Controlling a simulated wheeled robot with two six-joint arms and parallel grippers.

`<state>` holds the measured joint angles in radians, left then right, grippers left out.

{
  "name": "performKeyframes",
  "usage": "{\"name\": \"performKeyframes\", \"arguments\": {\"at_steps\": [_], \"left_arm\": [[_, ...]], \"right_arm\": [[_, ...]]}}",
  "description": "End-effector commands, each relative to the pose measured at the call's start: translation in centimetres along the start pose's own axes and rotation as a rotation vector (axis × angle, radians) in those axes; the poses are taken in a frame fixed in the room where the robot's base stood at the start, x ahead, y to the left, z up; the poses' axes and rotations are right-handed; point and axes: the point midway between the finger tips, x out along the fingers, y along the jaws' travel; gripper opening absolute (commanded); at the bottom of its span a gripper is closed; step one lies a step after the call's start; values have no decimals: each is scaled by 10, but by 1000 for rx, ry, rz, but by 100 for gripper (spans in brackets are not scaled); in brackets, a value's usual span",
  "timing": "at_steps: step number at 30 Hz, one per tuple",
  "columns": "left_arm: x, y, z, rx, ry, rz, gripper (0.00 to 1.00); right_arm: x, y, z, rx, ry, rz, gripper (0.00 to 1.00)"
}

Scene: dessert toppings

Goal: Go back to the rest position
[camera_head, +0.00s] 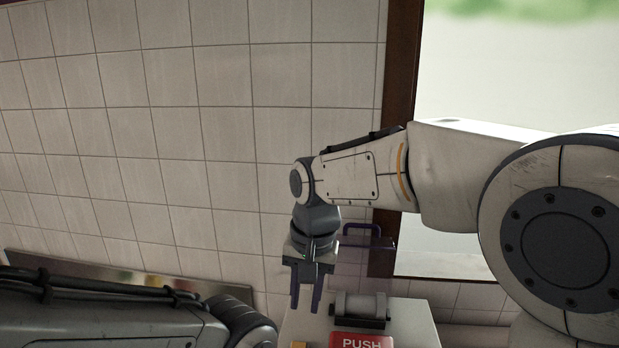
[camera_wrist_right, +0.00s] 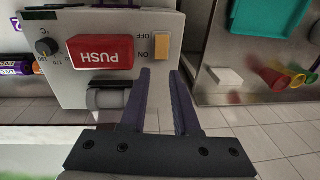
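My right gripper (camera_head: 306,288) hangs fingers-down above a light grey machine (camera_head: 412,318) in the head view. In the right wrist view its two dark fingers (camera_wrist_right: 165,100) are apart with nothing between them. Beyond them are the machine's red PUSH button (camera_wrist_right: 101,52) and a yellow ON/OFF switch (camera_wrist_right: 162,48). The red button also shows at the bottom of the head view (camera_head: 361,341). My left arm comes in at the lower left of the head view; its gripper is out of the frame.
A grey cylinder (camera_head: 361,305) sits on the machine, with a purple handle (camera_head: 362,229) behind. In the right wrist view, a teal tray (camera_wrist_right: 268,15), a white block (camera_wrist_right: 226,76) and red and yellow cups (camera_wrist_right: 272,77) lie on the counter at right. A tiled wall (camera_head: 215,130) stands behind.

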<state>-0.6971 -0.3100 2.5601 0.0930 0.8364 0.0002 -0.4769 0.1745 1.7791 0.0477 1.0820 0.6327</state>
Motion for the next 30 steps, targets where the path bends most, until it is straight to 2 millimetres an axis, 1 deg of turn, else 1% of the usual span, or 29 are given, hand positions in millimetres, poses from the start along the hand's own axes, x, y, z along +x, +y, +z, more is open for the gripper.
{"name": "performKeyframes", "arguments": {"at_steps": [1, 2, 3, 5, 6, 9, 12, 13, 15, 18, 22, 30], "left_arm": [[15, -1, 1, 0, 0, 0, 0], [19, -1, 1, 0, 0, 0, 0], [25, -2, 1, 0, 0, 0, 0], [34, -2, 2, -1, 0, 0, 0], [39, -3, 2, -1, 0, 0, 0], [51, -4, 3, -1, 0, 0, 0], [61, -4, 3, -1, 0, 0, 0], [63, -5, 3, -1, 0, 0, 0], [66, -5, 3, -1, 0, 0, 0], [68, -5, 4, -1, 0, 0, 0], [68, -5, 4, -1, 0, 0, 0], [68, -5, 4, -1, 0, 0, 0]], "right_arm": [[16, 7, 25, -82, -8, -2, 30], [23, 11, 39, -133, -13, -2, 30], [31, 17, 56, -200, -19, -4, 30], [45, 28, 83, -302, -28, -6, 30], [55, 36, 100, -368, -35, -8, 30], [78, 56, 140, -524, -48, -13, 30], [98, 76, 170, -652, -59, -17, 30], [103, 82, 178, -683, -61, -18, 30], [112, 92, 191, -742, -67, -20, 30], [119, 100, 202, -793, -70, -22, 30], [121, 104, 206, -812, -74, -22, 30], [120, 103, 206, -809, -74, -21, 30]]}}
